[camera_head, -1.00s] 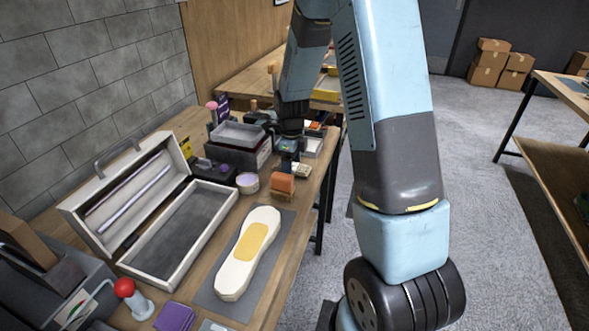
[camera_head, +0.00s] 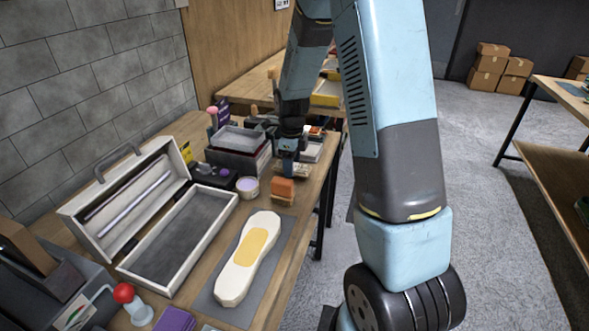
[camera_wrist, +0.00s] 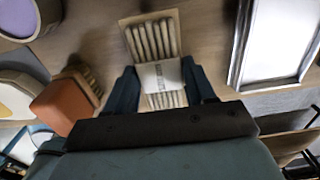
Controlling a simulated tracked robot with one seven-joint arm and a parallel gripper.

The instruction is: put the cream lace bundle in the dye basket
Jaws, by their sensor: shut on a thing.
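The cream lace bundle (camera_wrist: 152,42) is a row of pale cords with a white paper band around its middle, backed by a tan card. In the wrist view my gripper (camera_wrist: 161,88) has one dark finger on each side of the bundle and is shut on it. In the head view my gripper (camera_head: 289,166) is low over the far end of the workbench, and only a little of the bundle shows beside it. I cannot tell whether the bundle touches the bench. I cannot tell for sure which container is the dye basket.
A white-rimmed tray (camera_wrist: 240,60) is right of the bundle. An orange block (camera_head: 283,187) and a round purple-topped tub (camera_head: 247,186) stand nearby. A grey tray (camera_head: 239,139) sits behind. An open toolbox (camera_head: 185,240) and a pale shoe sole (camera_head: 234,281) on a mat are nearer.

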